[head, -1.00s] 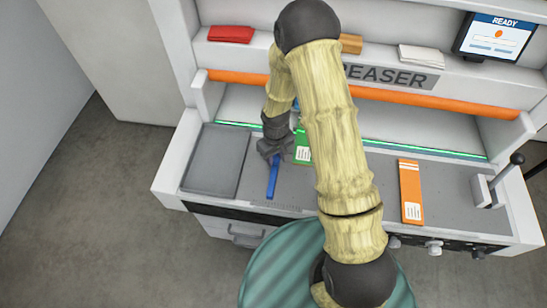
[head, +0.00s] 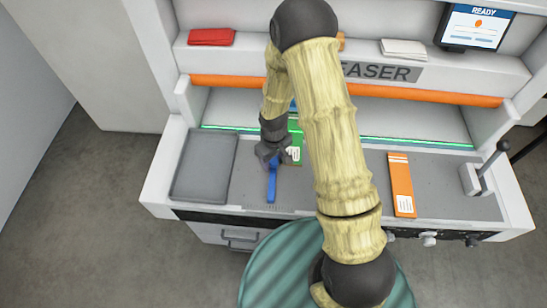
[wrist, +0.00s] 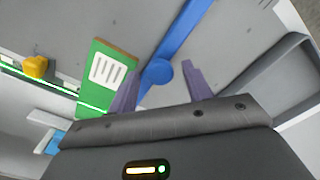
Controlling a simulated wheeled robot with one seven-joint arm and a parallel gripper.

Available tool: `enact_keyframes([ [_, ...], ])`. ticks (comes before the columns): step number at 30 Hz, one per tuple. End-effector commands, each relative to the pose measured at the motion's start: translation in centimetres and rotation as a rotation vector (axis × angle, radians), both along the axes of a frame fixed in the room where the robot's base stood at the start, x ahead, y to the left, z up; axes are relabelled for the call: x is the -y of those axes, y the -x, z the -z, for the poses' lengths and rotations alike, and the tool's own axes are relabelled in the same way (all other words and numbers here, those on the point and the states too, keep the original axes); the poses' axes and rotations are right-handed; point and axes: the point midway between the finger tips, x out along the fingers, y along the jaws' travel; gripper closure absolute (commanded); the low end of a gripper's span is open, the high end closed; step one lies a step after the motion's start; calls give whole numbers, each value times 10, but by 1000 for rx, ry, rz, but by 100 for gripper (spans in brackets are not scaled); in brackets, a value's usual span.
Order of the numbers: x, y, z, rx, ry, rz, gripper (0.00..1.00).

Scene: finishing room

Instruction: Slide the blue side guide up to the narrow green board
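The blue side guide (head: 271,185) is a long bar on the grey bed, with a round knob at one end in the wrist view (wrist: 158,71). The narrow green board (head: 295,153) lies to its right, partly hidden by my arm. In the wrist view the green board (wrist: 100,72) is on the left, with a strip of bare bed between it and the guide. My gripper (head: 271,160) is low over the guide's far end. In the wrist view my gripper (wrist: 160,74) has its fingers apart, one on each side of the knob; I cannot tell whether either touches it.
An orange board (head: 402,187) lies to the right, near a black-knobbed lever (head: 487,165). An orange bar (head: 430,93) crosses behind the bed. A yellow block (wrist: 39,67) shows in the wrist view.

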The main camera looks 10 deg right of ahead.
Motion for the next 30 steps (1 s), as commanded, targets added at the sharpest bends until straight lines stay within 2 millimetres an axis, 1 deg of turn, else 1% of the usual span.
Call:
enact_keyframes([
  [5, 0, 0, -3, -1, 1, 1, 50],
  [11, 0, 0, -20, 1, -1, 1, 50],
  [23, 0, -1, -81, 4, -1, 1, 50],
  [30, 0, -1, -123, 6, -2, 1, 50],
])
